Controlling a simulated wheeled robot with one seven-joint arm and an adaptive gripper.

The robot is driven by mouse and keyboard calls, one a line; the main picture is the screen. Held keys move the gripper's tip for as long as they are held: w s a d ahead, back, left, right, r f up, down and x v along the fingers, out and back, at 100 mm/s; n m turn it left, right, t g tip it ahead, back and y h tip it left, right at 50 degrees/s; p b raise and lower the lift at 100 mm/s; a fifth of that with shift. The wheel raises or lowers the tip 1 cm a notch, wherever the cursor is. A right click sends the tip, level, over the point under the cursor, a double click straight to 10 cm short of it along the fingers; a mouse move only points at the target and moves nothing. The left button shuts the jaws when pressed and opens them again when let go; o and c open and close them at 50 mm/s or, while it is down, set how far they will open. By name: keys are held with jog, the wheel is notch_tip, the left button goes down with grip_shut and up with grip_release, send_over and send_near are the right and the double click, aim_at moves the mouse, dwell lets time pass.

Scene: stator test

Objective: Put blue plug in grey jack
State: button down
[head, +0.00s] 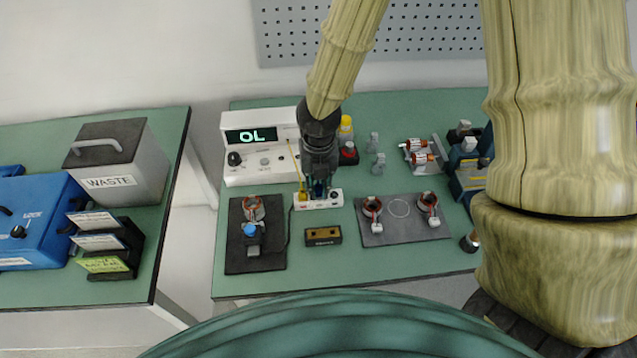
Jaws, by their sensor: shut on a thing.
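My gripper (319,186) points down over a small white jack block (326,203) in front of the meter. It is shut on the blue plug (319,190), of which only a little blue shows between the dark fingers. A yellow plug (302,193) with a yellow lead stands upright at the left end of the block. A dark round socket (335,196) shows at its right end. The grey jack cannot be made out; my gripper covers the middle of the block. I cannot tell whether the blue plug touches the block.
The white meter (262,170) reads "OL". A dark mat (240,262) with a stator lies at left, and a grey mat (398,233) with two stators at right. A black-and-tan box (323,237) sits in front.

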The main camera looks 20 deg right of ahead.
jog(key=shift+f+p, duration=0.3)
jog(key=shift+f, duration=0.3)
dwell(0.7)
jog(key=c, duration=1.3)
grip_release()
jog(key=shift+d+r, duration=0.1)
jog(key=shift+r, duration=5.9)
